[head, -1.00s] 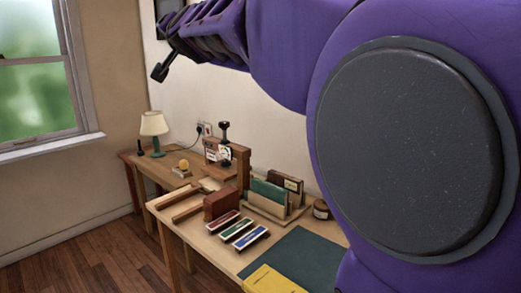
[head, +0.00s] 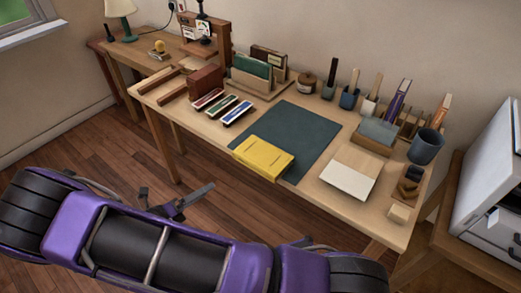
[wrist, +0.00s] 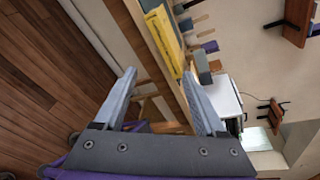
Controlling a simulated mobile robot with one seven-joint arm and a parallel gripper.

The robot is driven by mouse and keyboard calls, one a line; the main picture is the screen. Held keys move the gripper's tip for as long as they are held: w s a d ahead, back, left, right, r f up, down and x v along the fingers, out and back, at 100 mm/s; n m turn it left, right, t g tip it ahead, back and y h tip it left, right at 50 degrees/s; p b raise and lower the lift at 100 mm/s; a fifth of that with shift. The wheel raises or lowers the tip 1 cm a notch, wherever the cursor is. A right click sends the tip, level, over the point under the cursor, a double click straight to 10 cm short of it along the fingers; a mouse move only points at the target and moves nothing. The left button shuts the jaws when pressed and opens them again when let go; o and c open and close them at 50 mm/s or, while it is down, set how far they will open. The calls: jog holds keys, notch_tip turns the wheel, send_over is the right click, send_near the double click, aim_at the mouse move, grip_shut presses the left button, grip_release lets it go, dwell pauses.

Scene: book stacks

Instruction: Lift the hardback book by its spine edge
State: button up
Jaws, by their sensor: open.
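The yellow hardback book (head: 265,157) lies flat at the table's front edge, partly on a dark green mat (head: 300,129). Its near edge appears to reach the table edge. It also shows in the wrist view (wrist: 163,33), beyond the fingers and near the top. My gripper (head: 172,193) is open and empty in front of the table, left of the book and apart from it. In the wrist view my gripper's two fingers (wrist: 159,77) are spread wide with nothing between them.
Three coloured boxes (head: 223,105) lie left of the mat. A file holder (head: 256,78) stands behind. A pale pad (head: 351,174) lies to the right, with cups and tools (head: 425,145) beyond it. Open wooden floor (head: 110,150) lies before the table.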

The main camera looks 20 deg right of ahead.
notch_tip(320, 180, down, 4)
jog(key=s+d+n+t, duration=0.2)
jog(key=n+t, duration=0.1)
jog(key=n, duration=0.4)
send_near(247, 164)
jog(key=w+d+f, duration=0.1)
jog(key=w+d, duration=0.1)
jog(key=d, duration=0.1)
jog(key=shift+n+t, duration=0.4)
jog(key=shift+p+x, duration=0.55)
jog(key=shift+x, duration=2.4)
jog(key=shift+a+r, duration=0.1)
jog(key=shift+r, duration=0.1)
grip_shut()
jog(key=shift+r, duration=0.1)
